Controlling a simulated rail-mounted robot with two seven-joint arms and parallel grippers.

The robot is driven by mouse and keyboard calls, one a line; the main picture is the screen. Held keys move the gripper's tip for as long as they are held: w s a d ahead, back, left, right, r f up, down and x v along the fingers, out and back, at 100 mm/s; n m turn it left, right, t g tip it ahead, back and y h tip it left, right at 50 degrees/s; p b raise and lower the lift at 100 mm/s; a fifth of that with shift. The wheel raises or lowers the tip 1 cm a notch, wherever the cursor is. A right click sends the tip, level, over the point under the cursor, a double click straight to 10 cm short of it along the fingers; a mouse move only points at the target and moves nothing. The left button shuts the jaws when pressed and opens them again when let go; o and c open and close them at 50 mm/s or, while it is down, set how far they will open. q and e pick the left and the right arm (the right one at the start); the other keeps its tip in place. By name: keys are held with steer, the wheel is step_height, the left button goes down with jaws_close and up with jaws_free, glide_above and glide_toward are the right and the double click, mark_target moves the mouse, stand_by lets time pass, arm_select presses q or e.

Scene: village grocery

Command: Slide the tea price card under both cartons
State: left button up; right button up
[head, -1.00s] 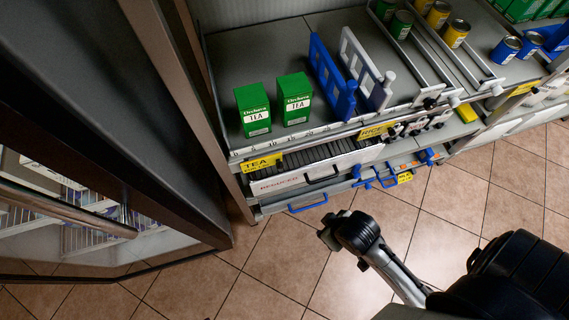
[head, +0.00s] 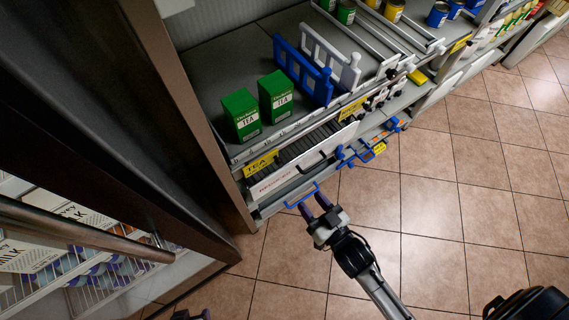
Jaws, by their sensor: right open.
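The yellow tea price card (head: 261,164) sits on the front edge of the shelf, below and in front of the cartons. Two green tea cartons, the left one (head: 241,116) and the right one (head: 276,97), stand upright side by side on the grey shelf (head: 222,62). My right gripper (head: 313,205) is open and empty, with its fingers pointing up toward the shelf front. It is below and to the right of the card, apart from it. A small part of what looks like my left gripper (head: 192,315) shows at the bottom edge; its jaws are cut off.
A blue divider (head: 302,72) and a white divider (head: 330,55) stand right of the cartons. A rice price card (head: 352,108) is on the same edge. A white drawer front (head: 290,176) and a blue handle (head: 302,195) lie below. A dark upright (head: 185,110) bounds the left.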

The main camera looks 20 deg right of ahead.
mark_target(280, 163)
steer(key=w+a+b, duration=0.1)
steer(key=w, duration=0.3)
steer(key=w+b, duration=0.1)
steer(key=w, duration=0.3)
steer(key=w+a+b, duration=0.1)
steer(key=w, duration=0.3)
steer(key=shift+a+r+b, duration=0.2)
steer(key=shift+a+b, duration=0.1)
steer(key=shift+a, duration=0.05)
steer(key=shift+w+a, duration=0.1)
steer(key=shift+w, duration=0.65)
steer(key=shift+c, duration=0.2)
jaws_close()
